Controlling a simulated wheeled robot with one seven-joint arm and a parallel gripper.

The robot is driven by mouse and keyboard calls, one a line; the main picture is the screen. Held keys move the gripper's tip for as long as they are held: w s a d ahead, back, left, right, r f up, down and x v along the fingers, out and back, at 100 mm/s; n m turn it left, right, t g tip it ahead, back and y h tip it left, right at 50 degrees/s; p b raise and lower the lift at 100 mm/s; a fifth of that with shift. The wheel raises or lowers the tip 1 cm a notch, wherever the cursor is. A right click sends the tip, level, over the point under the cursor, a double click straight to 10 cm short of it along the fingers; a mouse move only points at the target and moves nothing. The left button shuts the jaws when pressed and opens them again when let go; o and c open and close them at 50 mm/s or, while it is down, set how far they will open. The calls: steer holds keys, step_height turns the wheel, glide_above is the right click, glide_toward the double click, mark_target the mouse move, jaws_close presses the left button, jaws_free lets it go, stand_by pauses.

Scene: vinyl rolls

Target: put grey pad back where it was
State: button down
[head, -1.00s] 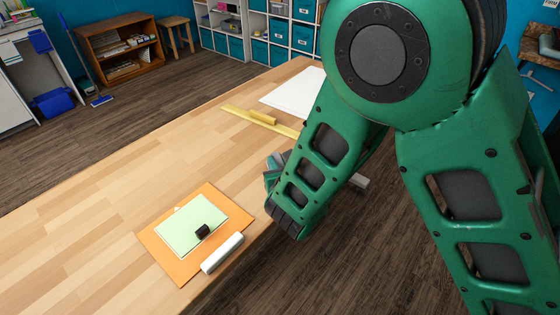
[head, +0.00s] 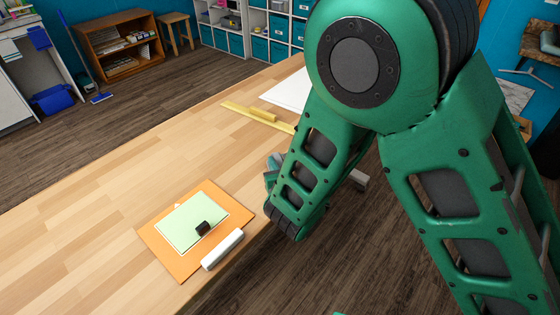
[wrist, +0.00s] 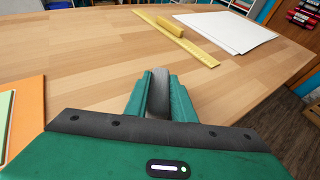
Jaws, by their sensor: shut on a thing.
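My gripper (wrist: 160,84) is shut on the grey pad (wrist: 159,97), which stands on edge between its two green fingers in the wrist view. The gripper is over the wooden table, near its front edge. In the head view the gripper (head: 273,172) is mostly behind my green arm, and I cannot make out the pad clearly there. I cannot tell whether the pad's lower edge touches the table.
An orange sheet (head: 158,240) with a pale green sheet (head: 185,225), a black block (head: 203,228) and a white roll (head: 222,250) lies left. A yellow ruler (wrist: 200,53) with a yellow bar (wrist: 170,27) and white sheets (wrist: 225,32) lie beyond. Bare tabletop (wrist: 90,60) lies between.

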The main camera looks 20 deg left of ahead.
steer(key=shift+c, duration=1.2)
jaws_free()
steer(key=shift+s+d, duration=0.8)
steer(key=shift+s, duration=0.45)
steer(key=shift+s+d, duration=0.85)
steer(key=shift+s, duration=0.35)
steer(key=shift+s+d, duration=0.8)
steer(key=shift+s, duration=0.45)
